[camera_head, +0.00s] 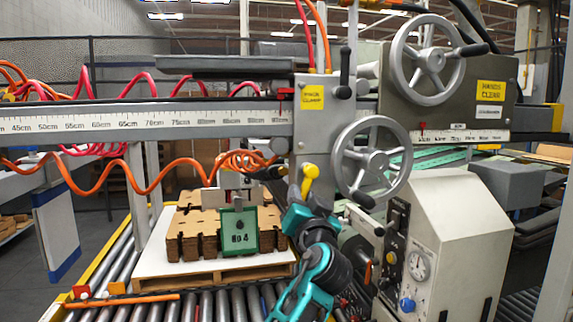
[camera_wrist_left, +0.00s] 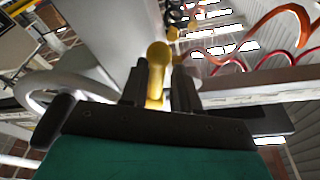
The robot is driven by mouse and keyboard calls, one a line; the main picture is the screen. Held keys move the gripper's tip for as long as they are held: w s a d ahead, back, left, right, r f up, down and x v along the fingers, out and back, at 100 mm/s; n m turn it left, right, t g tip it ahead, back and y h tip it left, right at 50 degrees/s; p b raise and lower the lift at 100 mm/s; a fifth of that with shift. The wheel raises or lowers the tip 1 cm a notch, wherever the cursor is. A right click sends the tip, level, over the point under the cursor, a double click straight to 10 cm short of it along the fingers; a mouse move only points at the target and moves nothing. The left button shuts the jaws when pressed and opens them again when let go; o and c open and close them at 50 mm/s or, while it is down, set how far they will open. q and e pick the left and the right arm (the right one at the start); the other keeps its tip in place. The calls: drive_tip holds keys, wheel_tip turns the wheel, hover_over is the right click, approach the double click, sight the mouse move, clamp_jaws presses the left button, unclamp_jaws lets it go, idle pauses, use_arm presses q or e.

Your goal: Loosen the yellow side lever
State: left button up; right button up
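The yellow side lever (camera_head: 309,180) hangs from the grey clamp carriage (camera_head: 313,115), below the yellow "PINCH CLAMP" label. It points down with a slight tilt. My left gripper (camera_head: 304,206), on the teal arm, comes up from below, close under the lever. In the left wrist view the yellow lever (camera_wrist_left: 157,78) stands between the two black fingers of my left gripper (camera_wrist_left: 163,88). The fingers are apart, and a gap shows between the lever and the right finger. Contact with the left finger cannot be told. My right gripper is not in view.
A grey handwheel (camera_head: 371,160) sits close right of the lever. A scaled beam (camera_head: 150,122) and orange coiled hose (camera_head: 120,168) run left. Below, brown blanks (camera_head: 190,235) and a green plate (camera_head: 239,232) sit over rollers. A cream control box (camera_head: 440,240) stands right.

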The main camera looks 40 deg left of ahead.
use_arm(q)
drive_tip(key=s+d+r+m+h+p, duration=0.3)
drive_tip(key=s+r+m, duration=0.1)
drive_tip(key=s+m, duration=0.6)
drive_tip(key=shift+m, duration=1.5)
idle(0.3)
drive_tip(key=shift+w, duration=0.1)
idle(0.4)
